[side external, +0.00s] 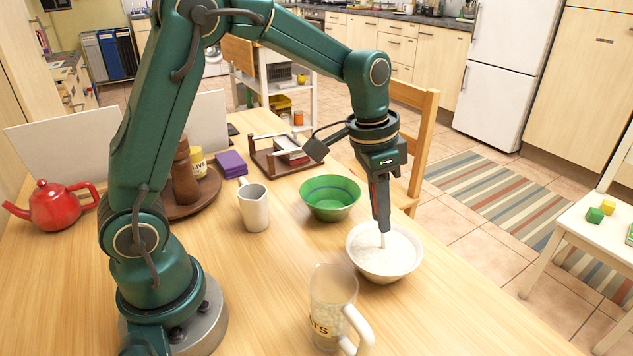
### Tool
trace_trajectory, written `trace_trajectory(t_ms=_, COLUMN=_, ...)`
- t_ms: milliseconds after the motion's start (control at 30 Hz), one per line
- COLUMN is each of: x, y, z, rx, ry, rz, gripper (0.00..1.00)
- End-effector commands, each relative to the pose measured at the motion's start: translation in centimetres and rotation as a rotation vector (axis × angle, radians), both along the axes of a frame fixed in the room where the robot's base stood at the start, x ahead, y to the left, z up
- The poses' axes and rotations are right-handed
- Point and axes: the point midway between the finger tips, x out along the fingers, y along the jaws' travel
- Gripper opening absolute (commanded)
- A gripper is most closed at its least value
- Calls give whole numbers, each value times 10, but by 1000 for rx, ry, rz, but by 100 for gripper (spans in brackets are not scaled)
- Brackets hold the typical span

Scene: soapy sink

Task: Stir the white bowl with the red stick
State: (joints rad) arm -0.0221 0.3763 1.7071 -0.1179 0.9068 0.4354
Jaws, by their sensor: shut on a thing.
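The white bowl (384,276) stands on the wooden table, right of centre, filled with a white, grainy-looking content. My gripper (383,226) points straight down over the bowl, with its fingertips just above the content. It is shut on a thin stick (383,240) whose lower end goes into the bowl. The short part of the stick that shows looks pale, not red; the rest is hidden by the fingers. A narrow reddish strip shows along the left side of the fingers, but I cannot tell whether it belongs to the stick.
A green bowl (330,197) stands close behind and left of the white bowl. A clear measuring jug (333,308) stands in front. A white mug (254,208), a red teapot (56,205) and a wooden rack (281,157) are further left and back. The table's right edge is near the bowl.

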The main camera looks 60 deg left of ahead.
Motion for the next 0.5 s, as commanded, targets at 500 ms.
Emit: trace_trajectory(t_ms=500, x=-9, y=-1, z=1, rx=-1, ry=0, rz=-2, gripper=0)
